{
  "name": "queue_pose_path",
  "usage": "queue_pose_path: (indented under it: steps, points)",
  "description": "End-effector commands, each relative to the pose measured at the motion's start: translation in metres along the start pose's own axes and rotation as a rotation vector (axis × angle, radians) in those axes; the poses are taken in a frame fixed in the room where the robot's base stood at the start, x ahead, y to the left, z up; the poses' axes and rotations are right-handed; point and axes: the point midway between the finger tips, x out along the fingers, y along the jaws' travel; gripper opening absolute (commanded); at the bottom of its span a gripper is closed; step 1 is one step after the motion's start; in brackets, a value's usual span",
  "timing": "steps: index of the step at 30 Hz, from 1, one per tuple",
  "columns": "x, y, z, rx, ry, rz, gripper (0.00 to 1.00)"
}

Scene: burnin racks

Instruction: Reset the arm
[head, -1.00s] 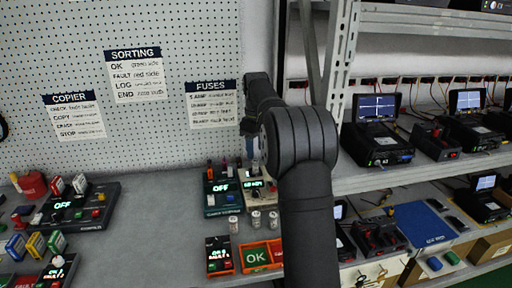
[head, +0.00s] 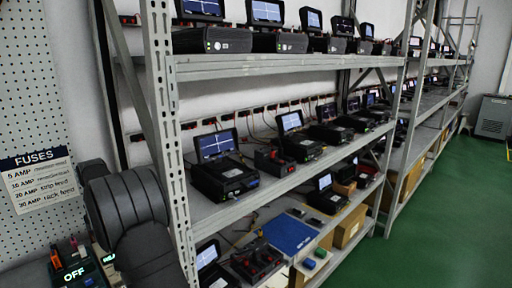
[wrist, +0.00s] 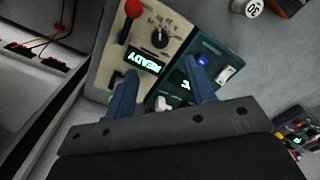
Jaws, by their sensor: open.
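My gripper (wrist: 160,92) shows in the wrist view with its two blue fingers apart and nothing between them. It is above a bench with a beige device (wrist: 140,45) whose display reads READY, with a red-knobbed lever and a black dial. A dark teal device (wrist: 205,68) with a blue button and a lit display stands beside it, partly hidden by the right finger. In the head view my gripper is out of sight; only dark arm links show at lower left. A teal device (head: 80,268) reading OFF shows at the bottom left there.
A grey metal rack (head: 290,62) with several screened test units fills the middle. A blue mat (head: 287,234) lies on its lower shelf. Green floor (head: 440,200) is clear at right. A FUSES sign (head: 38,182) hangs on the pegboard. A white cylinder (wrist: 252,8) stands on the bench.

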Motion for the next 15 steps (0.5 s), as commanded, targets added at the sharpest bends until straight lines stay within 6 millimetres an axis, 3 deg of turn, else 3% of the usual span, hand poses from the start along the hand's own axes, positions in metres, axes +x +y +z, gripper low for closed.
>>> queue_pose_path:
  steps: [9, 15]
  points:
    - [0.064, 0.0, 0.0, 0.0, -0.002, -0.002, 0.5]
    - [0.092, 0.0, 0.0, 0.0, -0.002, -0.002, 0.5]
